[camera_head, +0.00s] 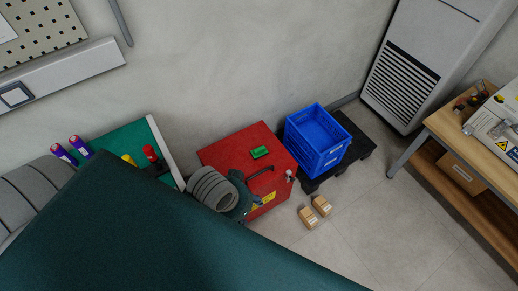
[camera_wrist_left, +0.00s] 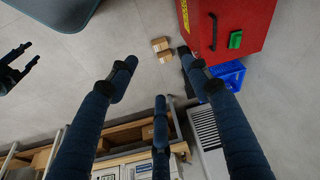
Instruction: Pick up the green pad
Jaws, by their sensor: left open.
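The green pad (camera_head: 259,152) is a small block lying on top of the red box (camera_head: 232,150), behind the box's dark handle. In the left wrist view the pad (camera_wrist_left: 235,40) shows at the upper right on the red surface (camera_wrist_left: 250,15). My left gripper (camera_head: 247,197) is at the near side of the red box, apart from the pad. Its dark fingers (camera_wrist_left: 158,62) are spread with nothing between them. Dark fingertips at the left edge of the left wrist view look like my right gripper (camera_wrist_left: 28,56); its opening is unclear.
A blue crate (camera_head: 335,160) stands on a black pallet (camera_head: 362,148) right of the red box. Two small cartons (camera_head: 314,212) lie on the floor. A green-topped table (camera_head: 128,140) with red and purple items is at left. A wooden workbench (camera_head: 450,125) stands at right.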

